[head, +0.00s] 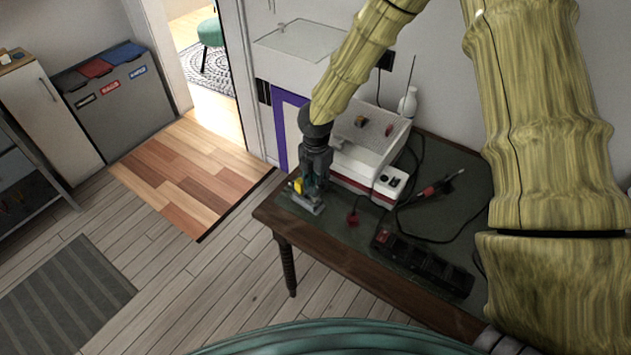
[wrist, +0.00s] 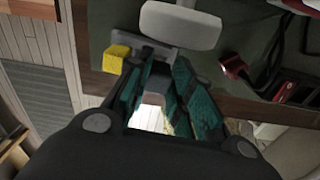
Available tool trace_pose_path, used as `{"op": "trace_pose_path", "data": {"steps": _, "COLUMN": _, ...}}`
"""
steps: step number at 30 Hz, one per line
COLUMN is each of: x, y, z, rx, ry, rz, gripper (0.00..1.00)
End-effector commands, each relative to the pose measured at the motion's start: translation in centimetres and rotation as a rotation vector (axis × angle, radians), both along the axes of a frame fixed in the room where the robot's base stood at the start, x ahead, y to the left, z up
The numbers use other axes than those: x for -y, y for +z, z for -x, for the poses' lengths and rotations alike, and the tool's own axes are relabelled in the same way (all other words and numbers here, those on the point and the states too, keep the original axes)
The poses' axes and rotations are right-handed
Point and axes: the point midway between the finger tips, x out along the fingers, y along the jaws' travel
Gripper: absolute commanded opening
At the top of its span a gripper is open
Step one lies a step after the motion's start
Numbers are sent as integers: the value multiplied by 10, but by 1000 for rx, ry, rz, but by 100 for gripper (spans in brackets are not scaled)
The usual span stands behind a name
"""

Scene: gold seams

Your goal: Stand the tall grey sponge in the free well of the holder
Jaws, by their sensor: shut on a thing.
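My gripper (wrist: 158,66) points down over the left end of the table, its teal-padded fingers closed on a narrow grey piece, apparently the tall grey sponge (wrist: 158,76). The fingers hide most of it. The holder (head: 308,206) is a grey piece under my gripper (head: 313,190) near the table's left front corner; part of it also shows in the wrist view (wrist: 143,45). A yellow sponge (wrist: 117,53) sits at its left side and also shows in the head view (head: 298,186). I cannot tell whether the grey sponge is inside a well.
A pale rounded block (wrist: 180,25) lies just beyond the fingertips. A red piece (head: 352,218) is right of the holder. A black power strip (head: 425,262), a soldering iron (head: 435,188) and a white-and-red box (head: 365,150) occupy the table (head: 455,165). The table's edge is close.

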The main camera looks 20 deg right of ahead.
Motion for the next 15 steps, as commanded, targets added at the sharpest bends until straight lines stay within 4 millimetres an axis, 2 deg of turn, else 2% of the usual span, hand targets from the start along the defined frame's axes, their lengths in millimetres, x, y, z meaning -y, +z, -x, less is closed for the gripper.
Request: {"op": "trace_pose_path", "data": {"steps": 15, "x": 0, "y": -6, "z": 0, "rx": 0, "ry": 0, "rz": 0, "gripper": 13}}
